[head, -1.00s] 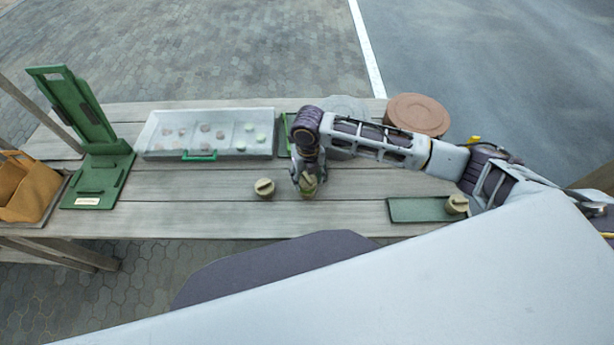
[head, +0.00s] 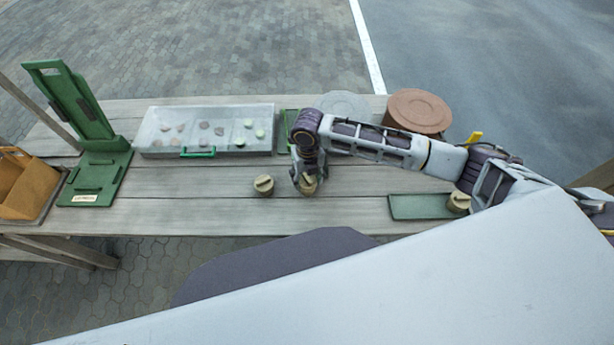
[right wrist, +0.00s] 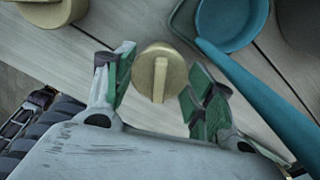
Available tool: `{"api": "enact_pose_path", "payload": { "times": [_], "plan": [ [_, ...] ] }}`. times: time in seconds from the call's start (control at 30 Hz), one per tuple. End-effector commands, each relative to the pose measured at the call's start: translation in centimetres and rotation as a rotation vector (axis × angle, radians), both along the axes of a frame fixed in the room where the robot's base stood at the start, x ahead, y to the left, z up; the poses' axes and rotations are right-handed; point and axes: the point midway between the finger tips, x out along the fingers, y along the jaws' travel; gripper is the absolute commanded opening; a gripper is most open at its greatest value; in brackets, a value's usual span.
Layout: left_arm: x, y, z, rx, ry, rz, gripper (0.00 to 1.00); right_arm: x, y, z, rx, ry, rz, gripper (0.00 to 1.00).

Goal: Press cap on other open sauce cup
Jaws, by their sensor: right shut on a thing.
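A tan cup with a ridged cap (head: 307,187) stands on the table under my right gripper (head: 303,172), partly hidden by it. Whether the cap is fully seated on the cup cannot be seen. A second tan capped cup (head: 264,185) stands just to the left. A third (head: 459,202) is on the green tray (head: 420,207) at the right. My left gripper is not in view.
A clear-lidded case (head: 165,141) of small pieces lies behind, beside a green stand (head: 98,170). A brown round lid (head: 418,110) is at the back right.

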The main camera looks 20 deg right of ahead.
Motion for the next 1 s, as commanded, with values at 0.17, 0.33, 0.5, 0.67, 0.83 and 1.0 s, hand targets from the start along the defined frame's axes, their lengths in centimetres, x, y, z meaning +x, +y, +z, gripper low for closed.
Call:
{"api": "enact_pose_path", "payload": {
  "times": [0.17,0.33,0.5,0.67,0.83,1.0],
  "plan": [
    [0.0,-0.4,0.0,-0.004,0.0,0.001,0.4,0.0,0.0,0.0,0.0,0.0,0.0,0.46],
    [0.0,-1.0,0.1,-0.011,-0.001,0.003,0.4,0.0,0.0,0.0,0.0,0.0,0.0,0.46],
    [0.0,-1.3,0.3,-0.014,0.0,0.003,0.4,0.0,0.0,0.0,0.001,0.0,0.0,0.46],
    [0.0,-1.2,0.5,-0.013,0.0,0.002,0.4,0.0,0.0,0.0,0.001,0.0,0.0,0.46],
    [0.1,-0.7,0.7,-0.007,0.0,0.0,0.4,0.0,0.0,-0.1,0.001,0.0,0.001,0.46],
    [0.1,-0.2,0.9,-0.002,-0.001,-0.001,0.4,0.0,0.0,-0.1,0.0,0.0,0.001,0.46]
  ]
}}
